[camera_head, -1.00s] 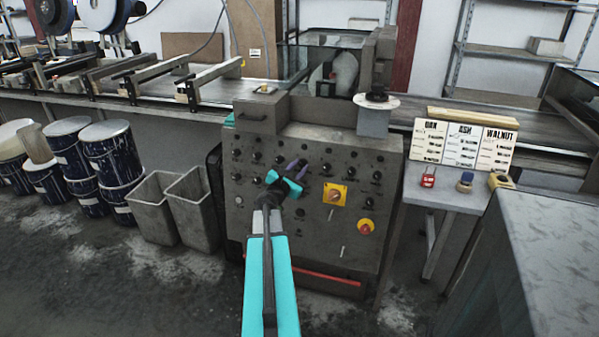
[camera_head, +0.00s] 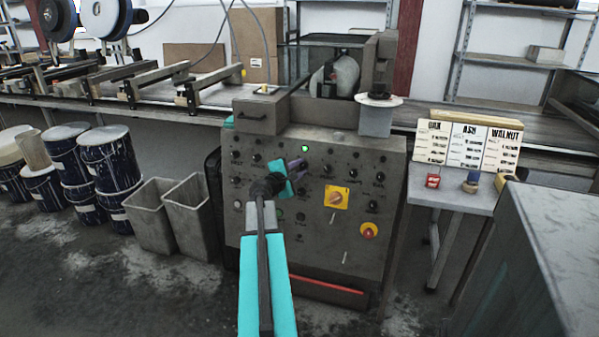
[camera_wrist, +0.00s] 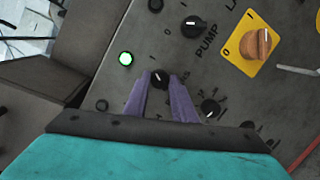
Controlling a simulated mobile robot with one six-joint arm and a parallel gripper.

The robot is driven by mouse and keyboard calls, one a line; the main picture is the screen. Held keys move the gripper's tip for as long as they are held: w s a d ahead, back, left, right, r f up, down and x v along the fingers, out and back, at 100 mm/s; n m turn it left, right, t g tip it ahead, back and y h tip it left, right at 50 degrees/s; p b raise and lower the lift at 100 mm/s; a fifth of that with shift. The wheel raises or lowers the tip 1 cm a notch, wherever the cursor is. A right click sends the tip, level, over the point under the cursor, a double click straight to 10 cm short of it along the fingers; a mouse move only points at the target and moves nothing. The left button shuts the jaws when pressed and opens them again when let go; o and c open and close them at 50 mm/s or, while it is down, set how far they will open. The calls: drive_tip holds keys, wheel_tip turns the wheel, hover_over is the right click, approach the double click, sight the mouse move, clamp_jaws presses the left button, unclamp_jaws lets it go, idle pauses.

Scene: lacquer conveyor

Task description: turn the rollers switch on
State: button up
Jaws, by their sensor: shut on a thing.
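The grey control panel (camera_head: 325,225) stands upright ahead with rows of small black knobs. My gripper (camera_head: 298,170) reaches the panel, and its purple fingers hide the knob there in the head view. In the wrist view my gripper (camera_wrist: 161,78) is shut on a black rotary knob (camera_wrist: 160,77), whose white pointer mark shows between the fingertips. The label of this knob cannot be read. A lamp (camera_wrist: 125,58) above and left of it glows green; the green lamp also shows in the head view (camera_head: 305,148).
A black knob marked PUMP (camera_wrist: 194,26) sits close by. An orange switch on a yellow plate (camera_head: 336,196) and a red button on yellow (camera_head: 369,230) are to the right. Grey bins (camera_head: 190,215) stand left, a small table (camera_head: 450,195) right.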

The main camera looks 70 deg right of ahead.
drive_tip(key=shift+s+m, duration=0.1)
drive_tip(key=shift+m, duration=0.2)
drive_tip(key=o, duration=1.1)
drive_tip(key=shift+c, duration=0.2)
drive_tip(key=shift+a, duration=0.15)
drive_tip(key=v, duration=1.3)
drive_tip(key=shift+a, duration=0.3)
drive_tip(key=shift+w, duration=0.25)
